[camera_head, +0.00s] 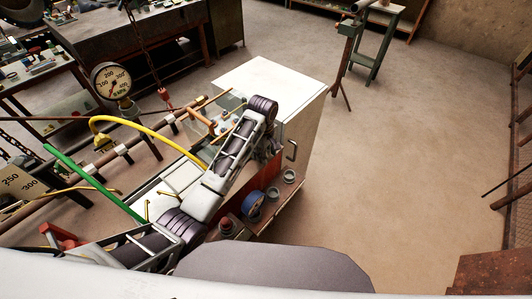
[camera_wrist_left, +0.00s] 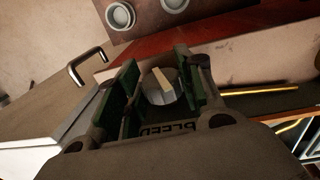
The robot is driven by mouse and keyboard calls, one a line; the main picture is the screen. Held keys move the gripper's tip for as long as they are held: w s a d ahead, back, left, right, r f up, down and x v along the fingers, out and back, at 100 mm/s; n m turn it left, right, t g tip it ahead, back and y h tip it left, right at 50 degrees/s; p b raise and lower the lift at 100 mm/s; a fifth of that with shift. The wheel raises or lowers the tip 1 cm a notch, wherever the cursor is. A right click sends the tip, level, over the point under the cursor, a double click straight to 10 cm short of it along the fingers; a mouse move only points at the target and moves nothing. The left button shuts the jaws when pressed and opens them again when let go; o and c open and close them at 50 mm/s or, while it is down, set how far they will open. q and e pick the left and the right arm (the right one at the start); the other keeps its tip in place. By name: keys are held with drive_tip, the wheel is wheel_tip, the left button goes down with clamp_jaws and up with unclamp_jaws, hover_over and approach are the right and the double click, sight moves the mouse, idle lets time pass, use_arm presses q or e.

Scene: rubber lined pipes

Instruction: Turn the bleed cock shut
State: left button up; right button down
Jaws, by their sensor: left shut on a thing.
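The bleed cock (camera_wrist_left: 160,85) shows in the left wrist view as a round grey knob with a pale tan bar across its face. Dark lettering reading BLEED (camera_wrist_left: 168,131) is partly visible just below it. My left gripper (camera_wrist_left: 157,82) has its green-lined fingers on both sides of the cock and is shut on it. The bar lies tilted between the fingers. In the head view my left arm comes in from the lower left, and the gripper (camera_head: 268,149) is at its far end beside the white cabinet. The cock is hidden there. My right gripper is not in view.
A white-topped cabinet (camera_head: 272,82) with a handle (camera_head: 291,150) stands beside the gripper. Pipes, a yellow hose (camera_head: 150,132), a green bar (camera_head: 92,182) and a round gauge (camera_head: 111,81) lie to the left. Small cups (camera_head: 289,176) and blue tape (camera_head: 253,203) sit nearby. Floor at right is clear.

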use_arm(q)
drive_tip(key=o, duration=0.8)
drive_tip(key=shift+c, duration=0.2)
drive_tip(key=shift+s+a+r, duration=0.1)
drive_tip(key=shift+a+r, duration=0.05)
drive_tip(key=shift+r, duration=2.15)
drive_tip(key=shift+s+a+r, duration=0.1)
drive_tip(key=shift+r, duration=3.5)
drive_tip(key=shift+o, duration=0.4)
drive_tip(key=shift+s, duration=0.1)
